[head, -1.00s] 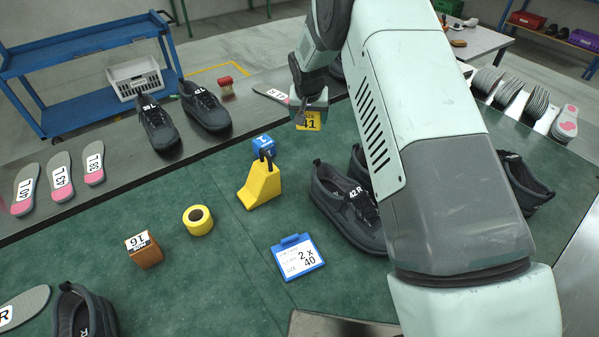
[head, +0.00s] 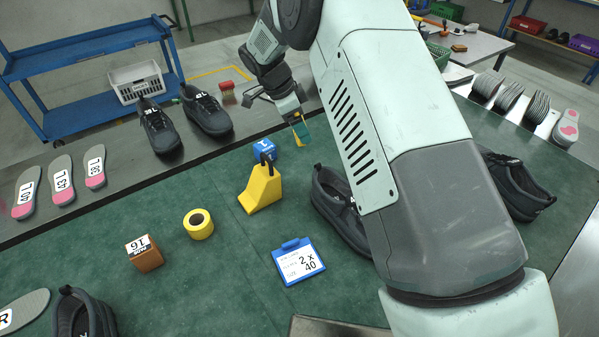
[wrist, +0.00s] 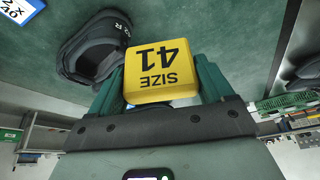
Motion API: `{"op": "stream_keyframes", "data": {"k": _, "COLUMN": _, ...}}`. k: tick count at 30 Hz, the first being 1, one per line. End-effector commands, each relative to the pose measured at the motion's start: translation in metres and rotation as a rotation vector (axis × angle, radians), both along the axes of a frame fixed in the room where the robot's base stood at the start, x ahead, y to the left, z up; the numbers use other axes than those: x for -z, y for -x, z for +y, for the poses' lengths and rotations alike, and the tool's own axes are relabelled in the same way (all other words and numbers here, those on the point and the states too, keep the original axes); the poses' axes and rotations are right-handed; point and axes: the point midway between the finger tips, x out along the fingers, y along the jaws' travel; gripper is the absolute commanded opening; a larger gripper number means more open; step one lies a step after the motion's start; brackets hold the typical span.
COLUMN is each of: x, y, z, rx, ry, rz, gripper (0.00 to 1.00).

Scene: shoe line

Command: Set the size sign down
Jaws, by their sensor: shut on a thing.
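The size sign is a yellow block reading "SIZE 41" in the wrist view (wrist: 162,72). It sits between the two teal fingers of my gripper (wrist: 160,88), which is shut on it. In the head view my gripper (head: 297,122) is over the far part of the green mat, and the sign (head: 300,136) shows only as a small yellow edge, its face turned away. It looks held above the mat, but I cannot tell how high.
A dark shoe (head: 338,212) lies nearer, partly behind my arm. A blue clipboard card (head: 298,262), yellow tape roll (head: 198,223) and brown block (head: 145,254) are on the mat.

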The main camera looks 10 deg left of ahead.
Motion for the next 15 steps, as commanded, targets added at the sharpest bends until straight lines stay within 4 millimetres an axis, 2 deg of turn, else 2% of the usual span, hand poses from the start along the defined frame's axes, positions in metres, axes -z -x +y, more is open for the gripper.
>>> {"op": "stream_keyframes", "data": {"k": 1, "x": 0.016, "y": 0.001, "z": -0.001, "rx": -0.003, "ry": 0.002, "rz": 0.006, "gripper": 0.48}}
{"op": "stream_keyframes", "data": {"k": 3, "x": 0.036, "y": 0.001, "z": -0.001, "rx": -0.003, "ry": 0.002, "rz": 0.006, "gripper": 0.48}}
{"op": "stream_keyframes", "data": {"k": 9, "x": 0.086, "y": 0.001, "z": -0.001, "rx": -0.003, "ry": 0.001, "rz": 0.005, "gripper": 0.48}}
{"op": "stream_keyframes", "data": {"k": 15, "x": 0.109, "y": 0.0, "z": 0.0, "rx": -0.004, "ry": -0.001, "rz": 0.001, "gripper": 0.48}}
